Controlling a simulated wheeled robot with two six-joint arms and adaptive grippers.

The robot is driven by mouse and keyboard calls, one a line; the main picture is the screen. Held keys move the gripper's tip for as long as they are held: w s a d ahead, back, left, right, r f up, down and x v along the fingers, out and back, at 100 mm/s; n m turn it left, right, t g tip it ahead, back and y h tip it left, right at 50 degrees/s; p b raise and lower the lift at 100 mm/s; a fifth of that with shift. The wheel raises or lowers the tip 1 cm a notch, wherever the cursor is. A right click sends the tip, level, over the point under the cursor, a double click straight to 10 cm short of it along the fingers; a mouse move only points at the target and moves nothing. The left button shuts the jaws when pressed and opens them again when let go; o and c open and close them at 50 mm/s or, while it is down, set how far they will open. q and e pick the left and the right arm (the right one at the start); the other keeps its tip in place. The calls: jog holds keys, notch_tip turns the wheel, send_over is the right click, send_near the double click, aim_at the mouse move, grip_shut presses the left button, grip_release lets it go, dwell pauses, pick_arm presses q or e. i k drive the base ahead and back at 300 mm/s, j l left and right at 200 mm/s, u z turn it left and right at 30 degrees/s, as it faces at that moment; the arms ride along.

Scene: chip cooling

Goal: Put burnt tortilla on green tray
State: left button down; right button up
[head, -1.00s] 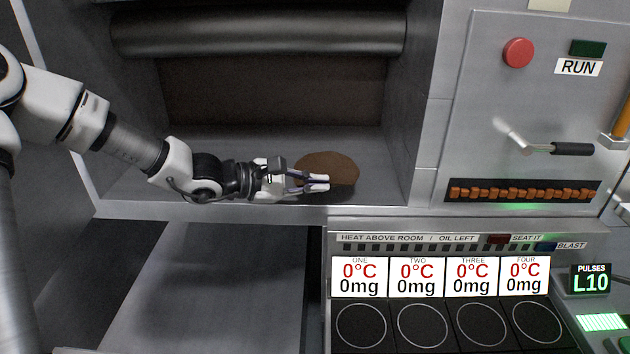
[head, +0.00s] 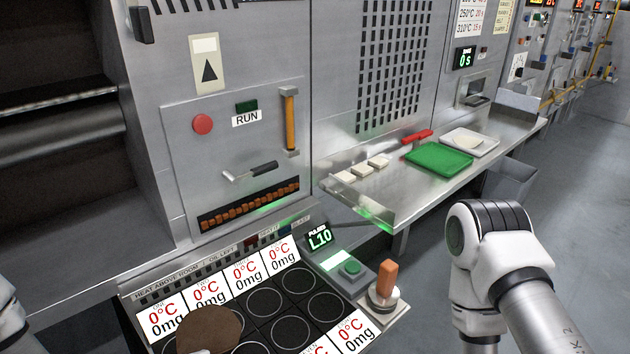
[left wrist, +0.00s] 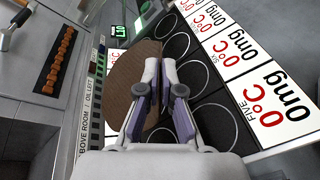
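The burnt tortilla is a dark brown disc (head: 208,331) at the bottom edge of the head view, above the panel of black rings. It also shows in the left wrist view (left wrist: 122,92), partly covered by the fingers. My left gripper (left wrist: 159,72) has its fingertips closed together on the tortilla's edge and holds it over the panel. In the head view only a bit of that gripper shows at the bottom edge. The green tray (head: 438,158) lies flat and empty on the metal shelf at the right. My right arm shows at the right, but its gripper is out of view.
A white tray (head: 486,143) with a pale round piece stands behind the green tray. A red-handled tool (head: 416,136) and several pale blocks (head: 361,167) lie on the shelf. An orange-handled lever (head: 386,280) rises beside the ring panel. A bin (head: 510,184) stands below the shelf.

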aim_at(439, 159)
jog(key=l+z, duration=0.2)
jog(key=z, duration=0.25)
jog(key=i+l+z, duration=0.15)
jog(key=z, duration=0.3)
jog(key=i+l+z, duration=0.1)
jog(key=z, duration=0.35)
jog(key=i+l+z, duration=0.15)
jog(key=z, duration=0.3)
jog(key=i+z, duration=0.15)
jog(key=z, duration=0.3)
jog(key=i+l+u, duration=0.15)
jog(key=i+u, duration=0.25)
jog(key=i, duration=0.2)
jog(key=i+l+u, duration=0.4)
jog(key=i, duration=0.2)
jog(key=i+l+u, duration=0.4)
jog(key=i+l, duration=0.05)
jog(key=i, duration=0.1)
